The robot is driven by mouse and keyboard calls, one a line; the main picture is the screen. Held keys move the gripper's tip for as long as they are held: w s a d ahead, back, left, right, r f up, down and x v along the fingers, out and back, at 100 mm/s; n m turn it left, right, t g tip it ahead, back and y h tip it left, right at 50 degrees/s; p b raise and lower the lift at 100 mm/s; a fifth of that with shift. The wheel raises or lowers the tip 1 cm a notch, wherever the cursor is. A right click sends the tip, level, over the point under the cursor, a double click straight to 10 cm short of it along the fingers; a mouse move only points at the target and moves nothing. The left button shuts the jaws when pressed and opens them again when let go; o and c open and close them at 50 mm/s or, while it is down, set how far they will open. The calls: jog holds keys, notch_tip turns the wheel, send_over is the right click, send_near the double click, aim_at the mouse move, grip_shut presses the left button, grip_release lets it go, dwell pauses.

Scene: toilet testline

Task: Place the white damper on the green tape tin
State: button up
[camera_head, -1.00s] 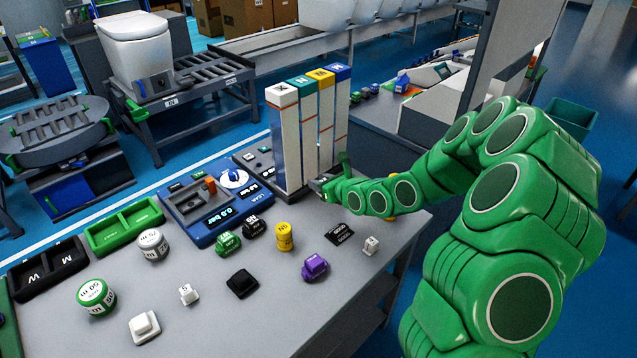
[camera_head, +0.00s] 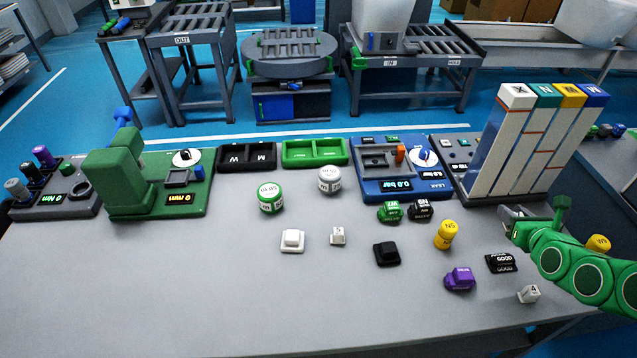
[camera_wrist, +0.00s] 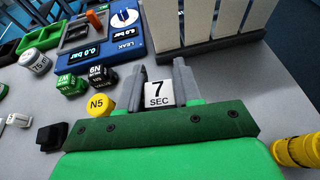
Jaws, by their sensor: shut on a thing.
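The white damper (camera_head: 292,241), a square white piece with a raised top, lies on the grey table in the head view. The round green and white tape tin (camera_head: 270,197) stands behind it and slightly left; nothing is on top of it. My gripper (camera_head: 510,213) is at the table's right side, in front of the tall columns, far from both. In the wrist view its two fingers (camera_wrist: 160,88) are shut on a white block marked "7 SEC" (camera_wrist: 159,93). The head view barely shows that block.
Near my gripper are a yellow cylinder (camera_head: 446,234), a purple piece (camera_head: 459,279) and a black GOOD block (camera_head: 501,262). A black damper-like piece (camera_head: 386,253) and small white block (camera_head: 338,236) lie between. Tall columns (camera_head: 530,140) stand behind the gripper. The front-left table is clear.

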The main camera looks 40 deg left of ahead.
jog(key=s+a+r+n+g+y, duration=0.1)
jog(key=s+a+n+g, duration=0.15)
jog(key=a, duration=0.65)
jog(key=s+a+r+n+g+y, duration=0.15)
jog(key=s+a, duration=0.25)
jog(key=a, duration=0.5)
jog(key=s+a+r+n+g+y, duration=0.1)
jog(key=s+a, duration=0.3)
jog(key=a, duration=0.4)
jog(key=s+a+r+n+g+y, duration=0.25)
jog(key=s+a+n+g, duration=0.25)
jog(key=s+a, duration=1.6)
jog(key=h, duration=0.1)
send_over(265, 188)
jog(key=d, duration=0.1)
jog(key=f, duration=0.8)
jog(key=shift+s, duration=0.25)
jog(key=shift+w+a+f, duration=0.2)
jog(key=shift+a+f, duration=0.25)
jog(key=shift+f, duration=1.75)
jog(key=shift+f, duration=0.1)
